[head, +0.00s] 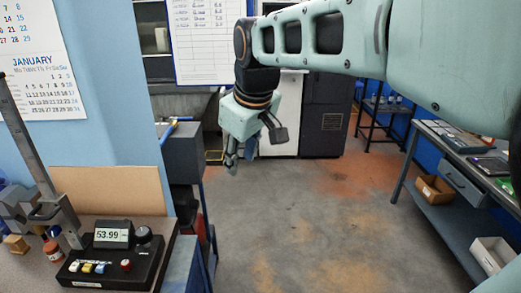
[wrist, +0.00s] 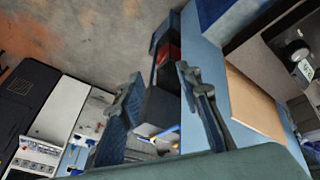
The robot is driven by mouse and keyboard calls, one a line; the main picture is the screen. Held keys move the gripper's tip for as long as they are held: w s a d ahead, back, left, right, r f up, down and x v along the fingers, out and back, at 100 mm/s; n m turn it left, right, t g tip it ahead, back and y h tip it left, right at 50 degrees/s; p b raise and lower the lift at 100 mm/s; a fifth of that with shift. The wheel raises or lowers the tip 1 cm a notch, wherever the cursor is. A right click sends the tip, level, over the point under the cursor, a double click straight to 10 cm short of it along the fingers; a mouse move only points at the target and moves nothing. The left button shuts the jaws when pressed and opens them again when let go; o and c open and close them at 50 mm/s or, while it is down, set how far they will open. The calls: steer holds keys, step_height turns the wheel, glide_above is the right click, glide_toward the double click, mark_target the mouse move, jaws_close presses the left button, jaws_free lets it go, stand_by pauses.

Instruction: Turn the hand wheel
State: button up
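On the bench at the left of the head view stands a slanted metal column (head: 28,140) with a grey clamp-like block (head: 60,215) low on it. I cannot clearly pick out a hand wheel; part of this stand is cut off by the left edge. A black meter box (head: 112,262) reading 53.99 sits in front, with a round dark knob (head: 143,234) at its upper right. In the wrist view the meter (wrist: 300,62) shows at the far right. My gripper (head: 254,150) hangs in the air right of the bench, away from these things. In the wrist view its fingers (wrist: 162,88) are apart and empty.
A tan board (head: 110,188) stands behind the meter. A dark cabinet (head: 183,155) stands beside the blue partition (head: 105,130). A side table (head: 440,165) with boxes is at the right. The floor (head: 290,220) between is clear.

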steer(key=s+d+m+p, duration=0.1)
steer(key=s+d+m, duration=0.2)
steer(key=s, duration=0.3)
steer(key=s+d+f+m, duration=0.1)
steer(key=s+d+m, duration=0.2)
steer(key=s+d, duration=0.2)
steer(key=shift+s+d+f+t+p, duration=0.3)
steer(key=shift+s+d+p, duration=0.1)
steer(key=shift+s, duration=0.65)
steer(key=shift+o, duration=0.2)
steer(key=shift+o, duration=1.2)
steer(key=shift+w+f, duration=0.1)
